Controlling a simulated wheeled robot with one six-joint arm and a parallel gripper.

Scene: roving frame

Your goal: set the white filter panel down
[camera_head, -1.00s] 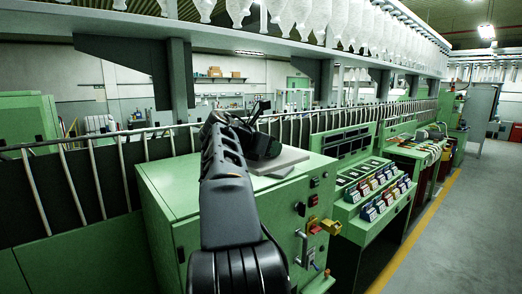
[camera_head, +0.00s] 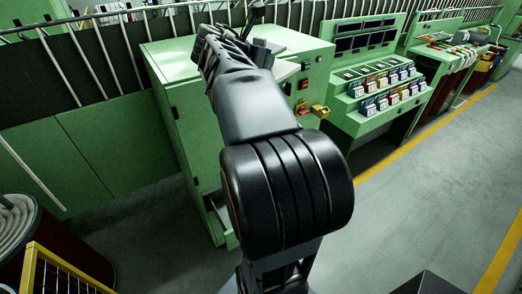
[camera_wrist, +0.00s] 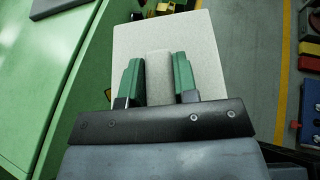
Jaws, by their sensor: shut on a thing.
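The white filter panel (camera_wrist: 208,45) is a pale flat plate with a raised middle strip. In the wrist view my gripper (camera_wrist: 160,78) is shut on that strip between its green fingertips. The panel overlaps the cabinet's edge and the floor in this view; whether it touches anything I cannot tell. In the head view my gripper (camera_head: 240,48) is over the green cabinet (camera_head: 185,85), and my arm hides most of the panel. A pale piece of it (camera_head: 286,71) shows beside the arm, near the cabinet's front edge.
Red and yellow switches (camera_head: 318,109) stick out of the cabinet's front. A control console (camera_head: 385,90) stands to the right. A dark round bin (camera_head: 60,250) is at lower left. Floor at right is clear.

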